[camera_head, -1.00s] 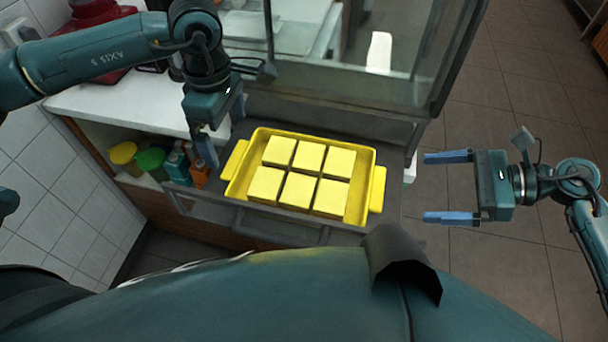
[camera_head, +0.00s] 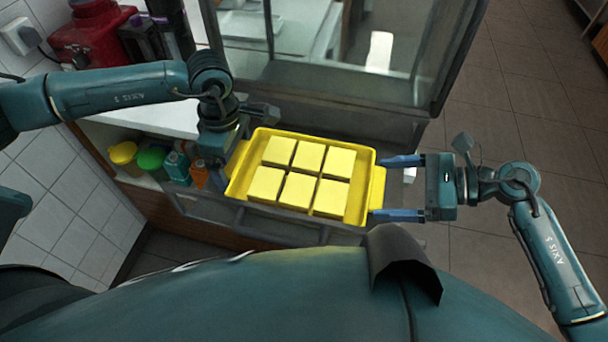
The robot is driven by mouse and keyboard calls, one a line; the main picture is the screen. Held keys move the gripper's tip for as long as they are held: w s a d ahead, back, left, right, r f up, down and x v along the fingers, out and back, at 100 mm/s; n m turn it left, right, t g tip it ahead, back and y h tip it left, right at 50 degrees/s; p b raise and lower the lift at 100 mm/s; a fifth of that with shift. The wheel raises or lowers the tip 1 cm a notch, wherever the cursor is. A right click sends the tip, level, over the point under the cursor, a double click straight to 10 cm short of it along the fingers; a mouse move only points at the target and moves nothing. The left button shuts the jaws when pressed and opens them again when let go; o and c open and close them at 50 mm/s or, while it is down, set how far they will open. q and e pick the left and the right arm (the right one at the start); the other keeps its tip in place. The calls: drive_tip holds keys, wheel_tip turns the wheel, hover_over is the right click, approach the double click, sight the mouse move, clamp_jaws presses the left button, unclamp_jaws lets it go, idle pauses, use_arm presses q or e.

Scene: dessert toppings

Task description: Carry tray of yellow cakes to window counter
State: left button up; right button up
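The yellow tray (camera_head: 357,193) holds several square yellow cakes (camera_head: 302,172). It rests on the grey surface in front of the glass case, with a handle on each short side. My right gripper (camera_head: 399,187) is open, its two blue fingers pointing left with the right handle (camera_head: 377,188) between them; I see no closing on it. My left gripper (camera_head: 218,172) is at the tray's left end, beside the left handle. Its fingers are mostly hidden, so I cannot tell whether they grip the handle.
A glass case (camera_head: 330,50) stands right behind the tray. On the left, a white counter (camera_head: 150,115) has a red appliance (camera_head: 92,35) on it and colored containers (camera_head: 150,160) on a shelf below. Open tiled floor (camera_head: 510,110) lies to the right.

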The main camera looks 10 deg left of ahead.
use_arm(q)
drive_tip(key=c, duration=1.1)
use_arm(e)
drive_tip(key=c, duration=1.1)
use_arm(q)
drive_tip(key=shift+r, duration=0.15)
use_arm(e)
drive_tip(key=shift+r, duration=0.15)
